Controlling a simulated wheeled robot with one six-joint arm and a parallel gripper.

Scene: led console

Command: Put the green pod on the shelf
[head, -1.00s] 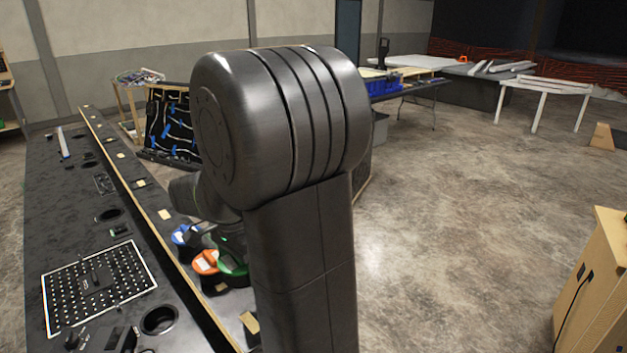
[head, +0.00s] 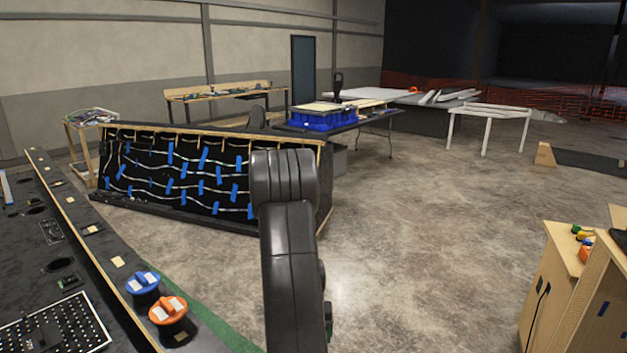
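The green pod does not show in the head view now. A blue pod (head: 142,286) and an orange pod (head: 168,311) sit side by side on the console's edge at the lower left. My arm (head: 290,265) stands upright in the middle of the view, and my gripper is not visible; I cannot tell whether it holds anything. A wooden cabinet (head: 548,290) stands at the right, with small coloured items (head: 584,236) on it, one of them green. I cannot tell whether this cabinet is the shelf.
The black console (head: 25,255) runs along the left. A black panel with blue tape (head: 150,180) leans behind my arm. A table with blue bins (head: 330,120) and a white table (head: 488,112) stand further back. The concrete floor (head: 430,230) between arm and cabinet is clear.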

